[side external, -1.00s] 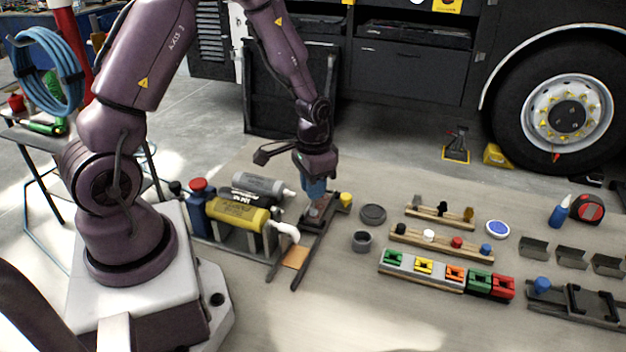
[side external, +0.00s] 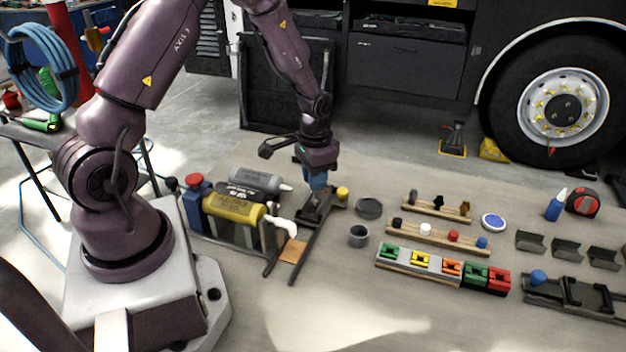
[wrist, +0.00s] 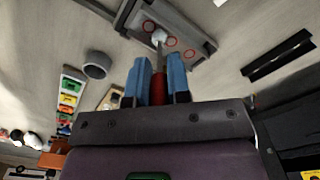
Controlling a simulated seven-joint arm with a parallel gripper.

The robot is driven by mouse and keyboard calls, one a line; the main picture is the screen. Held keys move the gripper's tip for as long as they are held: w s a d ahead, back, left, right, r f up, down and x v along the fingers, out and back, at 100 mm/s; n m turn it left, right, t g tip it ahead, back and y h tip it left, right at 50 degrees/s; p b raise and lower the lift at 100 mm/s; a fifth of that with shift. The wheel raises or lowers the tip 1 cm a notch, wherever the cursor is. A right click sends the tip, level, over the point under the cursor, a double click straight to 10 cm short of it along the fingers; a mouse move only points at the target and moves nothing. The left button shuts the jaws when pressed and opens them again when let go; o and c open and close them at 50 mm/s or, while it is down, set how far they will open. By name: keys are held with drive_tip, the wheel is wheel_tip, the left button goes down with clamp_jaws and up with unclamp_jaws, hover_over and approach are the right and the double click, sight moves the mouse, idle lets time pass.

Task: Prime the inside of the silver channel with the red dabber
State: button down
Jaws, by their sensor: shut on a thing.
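My gripper (wrist: 158,82) has blue fingers shut on the red dabber (wrist: 158,90), whose red handle shows between them in the wrist view. The dabber's pale tip (wrist: 158,36) points into the silver channel (wrist: 203,45), a grey trough with several red rings along its floor. The tip lies over the floor near the rings; whether it touches cannot be told. In the side view my gripper (side external: 318,181) is over the dark rail fixture (side external: 306,245), pointing down. The dabber and channel are mostly hidden there by the fingers.
To the right are a grey cup (side external: 358,237), a dark disc (side external: 369,208), a rack with coloured knobs (side external: 437,241) and a row of coloured blocks (side external: 420,262). The front of the table is clear.

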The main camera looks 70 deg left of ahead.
drive_tip(key=shift+w+a, duration=0.4)
drive_tip(key=shift+a, duration=0.05)
drive_tip(key=shift+w+a+f, duration=0.15)
drive_tip(key=shift+w+a, duration=0.2)
drive_tip(key=shift+w+a+r, duration=0.2)
drive_tip(key=shift+w+a, duration=0.5)
drive_tip(key=shift+w+a+f, duration=0.15)
drive_tip(key=shift+w+a, duration=0.55)
wheel_tip(320, 180, up, 8)
idle(0.8)
idle(0.4)
drive_tip(key=shift+d+r, duration=0.1)
drive_tip(key=shift+r, duration=0.1)
